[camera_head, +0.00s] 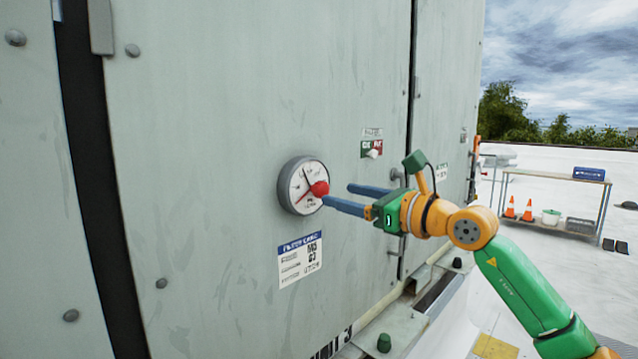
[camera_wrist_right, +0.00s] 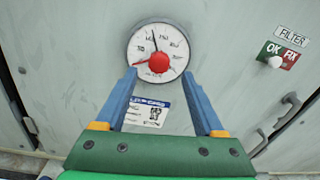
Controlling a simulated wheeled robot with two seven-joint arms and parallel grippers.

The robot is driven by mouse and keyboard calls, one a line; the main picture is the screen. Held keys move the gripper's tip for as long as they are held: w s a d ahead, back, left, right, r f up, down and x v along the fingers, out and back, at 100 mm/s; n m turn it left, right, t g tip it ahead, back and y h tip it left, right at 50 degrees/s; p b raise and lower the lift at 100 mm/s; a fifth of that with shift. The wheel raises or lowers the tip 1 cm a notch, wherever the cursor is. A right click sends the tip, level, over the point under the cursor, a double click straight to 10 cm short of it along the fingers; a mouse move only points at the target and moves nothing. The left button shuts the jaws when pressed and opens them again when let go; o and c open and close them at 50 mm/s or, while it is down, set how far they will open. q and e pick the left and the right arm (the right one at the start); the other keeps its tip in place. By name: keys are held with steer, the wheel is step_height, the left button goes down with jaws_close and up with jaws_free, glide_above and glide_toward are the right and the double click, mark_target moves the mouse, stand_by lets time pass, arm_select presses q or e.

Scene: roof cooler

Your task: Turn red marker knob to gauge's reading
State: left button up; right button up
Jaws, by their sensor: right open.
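A round gauge (camera_head: 294,199) with a white dial and grey rim is mounted on the pale panel; it also shows in the wrist view (camera_wrist_right: 174,41). A red knob (camera_head: 320,188) sits at the dial's centre, also seen in the wrist view (camera_wrist_right: 159,63). In the wrist view, the black needle points up and slightly left, and a red pointer points left and slightly down. My right gripper (camera_head: 337,194) is open and empty before the gauge. In the wrist view its blue fingertips (camera_wrist_right: 159,73) lie left and right of the knob, apparently not touching it.
A label (camera_head: 300,262) is on the panel below the gauge. A filter switch (camera_head: 372,150) with a white knob and door handles (camera_wrist_right: 285,113) are to the right. A rack with cones (camera_head: 527,211) stands far off on the open roof.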

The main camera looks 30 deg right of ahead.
mark_target(324, 190)
steer(key=p+x, duration=0.2)
steer(key=x, duration=0.2)
steer(key=shift+w+a+r, duration=0.15)
steer(key=shift+w+a, duration=0.15)
steer(key=shift+w, duration=0.05)
steer(key=shift+w+d, duration=0.1)
steer(key=shift+d, duration=0.15)
jaws_close()
arm_select(q)
steer(key=r, duration=0.2)
steer(key=shift+w+a+r, duration=0.1)
steer(key=shift+a+r, duration=0.1)
steer(key=shift+r, duration=0.2)
